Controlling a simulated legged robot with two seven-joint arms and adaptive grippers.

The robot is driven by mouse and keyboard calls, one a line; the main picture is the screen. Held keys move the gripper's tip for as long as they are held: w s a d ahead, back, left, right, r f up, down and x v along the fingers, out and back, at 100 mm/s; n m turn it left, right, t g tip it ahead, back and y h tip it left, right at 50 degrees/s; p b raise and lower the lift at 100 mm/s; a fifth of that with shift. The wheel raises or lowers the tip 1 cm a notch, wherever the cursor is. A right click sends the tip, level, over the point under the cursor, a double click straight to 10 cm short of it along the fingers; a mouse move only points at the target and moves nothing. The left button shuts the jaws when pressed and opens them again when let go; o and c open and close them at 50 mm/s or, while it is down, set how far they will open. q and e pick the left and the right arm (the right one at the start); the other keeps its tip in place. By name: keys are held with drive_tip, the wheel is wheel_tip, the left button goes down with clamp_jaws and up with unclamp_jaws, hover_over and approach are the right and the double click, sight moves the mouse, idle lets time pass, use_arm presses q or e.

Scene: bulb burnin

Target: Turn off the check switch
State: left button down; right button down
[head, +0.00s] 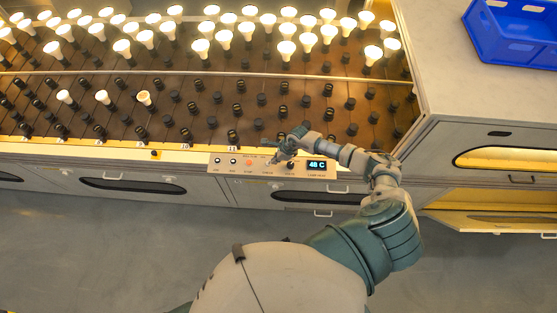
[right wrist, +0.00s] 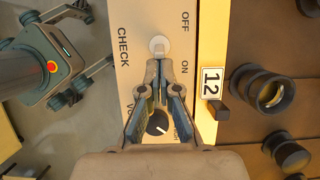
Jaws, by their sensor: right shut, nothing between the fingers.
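The check switch (right wrist: 159,47) is a small pale lever on a round plate, next to the word CHECK and between the OFF and ON labels in the right wrist view. Its lever seems to sit toward ON, but I cannot tell surely. My right gripper (right wrist: 160,70) is shut and empty, its fingertips just short of the switch on the ON side; contact is unclear. In the head view my right gripper (head: 277,160) is over the control panel (head: 225,171) and hides the switch. My left gripper is out of view.
A dark knob (right wrist: 158,122) lies below the fingers. The panel's display (head: 317,165) reads 48 C. Behind the panel, the rack (head: 220,88) holds many sockets and lit bulbs. A number 12 tag (right wrist: 211,84) is beside the panel. A blue crate (head: 515,50) stands on the right counter.

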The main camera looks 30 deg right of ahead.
drive_tip(key=shift+w+a+r+g+h+p, duration=0.3)
drive_tip(key=shift+a+r+g+h+p, duration=0.15)
drive_tip(key=shift+h, duration=0.25)
drive_tip(key=shift+w+a+g+h, duration=0.3)
drive_tip(key=shift+g+h, duration=0.15)
drive_tip(key=shift+h, duration=0.45)
drive_tip(key=shift+a+f+g+h+b, duration=0.1)
drive_tip(key=shift+a+g+h+b, duration=0.1)
drive_tip(key=shift+g+h+b, duration=0.4)
use_arm(q)
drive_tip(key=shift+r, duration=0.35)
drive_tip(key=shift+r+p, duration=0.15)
drive_tip(key=shift+p, duration=0.2)
use_arm(e)
drive_tip(key=shift+r, duration=0.25)
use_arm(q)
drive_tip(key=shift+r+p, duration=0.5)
use_arm(e)
drive_tip(key=shift+r, duration=0.65)
